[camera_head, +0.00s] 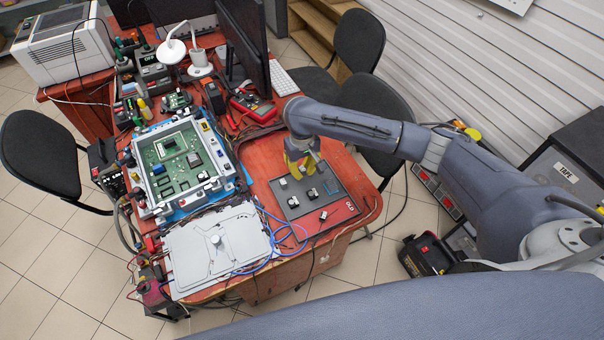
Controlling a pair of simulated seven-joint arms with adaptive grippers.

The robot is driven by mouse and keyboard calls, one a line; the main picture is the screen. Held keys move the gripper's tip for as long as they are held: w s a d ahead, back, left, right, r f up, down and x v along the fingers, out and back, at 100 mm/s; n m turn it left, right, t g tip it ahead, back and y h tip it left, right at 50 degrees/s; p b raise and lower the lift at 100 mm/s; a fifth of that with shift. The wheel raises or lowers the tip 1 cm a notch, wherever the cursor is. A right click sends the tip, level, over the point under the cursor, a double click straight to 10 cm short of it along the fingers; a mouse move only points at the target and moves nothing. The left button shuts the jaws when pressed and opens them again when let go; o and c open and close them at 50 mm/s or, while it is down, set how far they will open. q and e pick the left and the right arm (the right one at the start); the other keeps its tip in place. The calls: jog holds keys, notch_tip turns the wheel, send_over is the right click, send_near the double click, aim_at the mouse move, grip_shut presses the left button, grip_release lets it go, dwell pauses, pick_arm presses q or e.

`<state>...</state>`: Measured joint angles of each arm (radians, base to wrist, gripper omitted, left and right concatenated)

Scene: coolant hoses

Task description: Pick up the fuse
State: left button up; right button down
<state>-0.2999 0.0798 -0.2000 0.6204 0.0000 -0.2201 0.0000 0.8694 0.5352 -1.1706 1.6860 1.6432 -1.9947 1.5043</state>
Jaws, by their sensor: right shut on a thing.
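My right gripper (299,176) reaches in from the right and points down over the dark mat (340,200) marked OLD. Its yellow fingers are shut on a small part, apparently the fuse, which the fingers mostly hide. Several small black-and-white parts lie on the mat just in front of the fingers, among them one part (293,202) and another part (312,195). A further small part (323,215) lies closer to the mat's front edge. Whether the held part still touches the mat is too small to tell. My left gripper is not in view.
An opened control unit with a green circuit board (168,147) stands left of the mat. A pale metal cover (190,255) lies in front of it. Blue cables (285,235) run between cover and mat. A monitor (243,40) and red multimeter (250,103) stand behind.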

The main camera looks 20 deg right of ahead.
aim_at(301, 168)
notch_tip(301, 168, up, 17)
jog(key=shift+r, duration=0.15)
dwell(0.4)
dwell(0.4)
jog(key=shift+a, duration=0.1)
